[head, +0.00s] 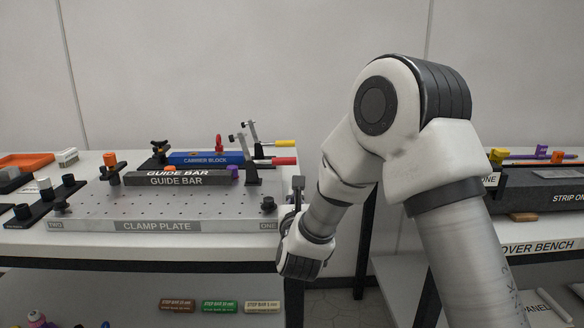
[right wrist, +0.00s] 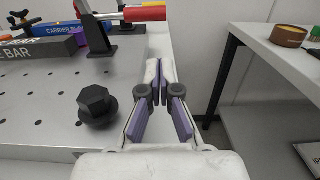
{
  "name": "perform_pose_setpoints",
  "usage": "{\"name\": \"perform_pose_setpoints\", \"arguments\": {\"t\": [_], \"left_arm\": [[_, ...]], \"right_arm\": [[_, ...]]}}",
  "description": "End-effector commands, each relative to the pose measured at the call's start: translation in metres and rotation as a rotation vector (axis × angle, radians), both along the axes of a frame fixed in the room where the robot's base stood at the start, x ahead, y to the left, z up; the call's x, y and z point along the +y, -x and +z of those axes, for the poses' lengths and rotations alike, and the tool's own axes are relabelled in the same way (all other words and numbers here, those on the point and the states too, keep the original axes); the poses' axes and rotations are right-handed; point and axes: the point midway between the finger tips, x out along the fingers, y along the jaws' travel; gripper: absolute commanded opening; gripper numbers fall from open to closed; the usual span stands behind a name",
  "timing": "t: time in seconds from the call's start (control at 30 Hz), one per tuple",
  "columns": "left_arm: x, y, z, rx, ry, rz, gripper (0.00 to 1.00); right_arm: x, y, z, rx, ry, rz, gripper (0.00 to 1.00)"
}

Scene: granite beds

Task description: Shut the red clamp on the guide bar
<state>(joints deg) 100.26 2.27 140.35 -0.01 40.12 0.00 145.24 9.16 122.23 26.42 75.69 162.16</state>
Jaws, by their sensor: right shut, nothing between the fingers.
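The red clamp's handle (head: 282,161) lies level, pointing right, at the right end of the dark guide bar (head: 160,180). Its slanted metal arm stands raised behind the black base (head: 252,176). The right wrist view shows the red handle (right wrist: 146,13) at the top, beyond the fingers, and the guide bar (right wrist: 40,49) at the left. My right gripper (head: 297,186) is shut and empty beside the right edge of the clamp plate (head: 90,226), apart from the handle. Its fingertips (right wrist: 160,68) point toward the back. My left gripper is out of view.
A clamp with a yellow handle (head: 284,143) stands behind the red one, near the blue carrier block (head: 190,158). A black knob (right wrist: 97,106) rises from the plate left of my right fingers. Another bench (head: 535,230) stands right, across a gap.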

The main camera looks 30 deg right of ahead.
Motion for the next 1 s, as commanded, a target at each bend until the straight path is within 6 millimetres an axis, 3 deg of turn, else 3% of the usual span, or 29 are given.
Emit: {"name": "perform_pose_setpoints", "arguments": {"t": [0.27, 0.7, 1.0], "left_arm": [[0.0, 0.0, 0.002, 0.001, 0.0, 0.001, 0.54], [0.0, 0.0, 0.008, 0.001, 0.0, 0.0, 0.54], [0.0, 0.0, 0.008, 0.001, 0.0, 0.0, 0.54]], "right_arm": [[-0.006, -0.01, 0.001, -0.001, 0.0, -0.001, 0.0], [-0.047, -0.077, 0.004, 0.0, 0.0, -0.001, 0.0], [-0.052, -0.086, 0.004, 0.001, 0.0, 0.001, 0.0]]}}
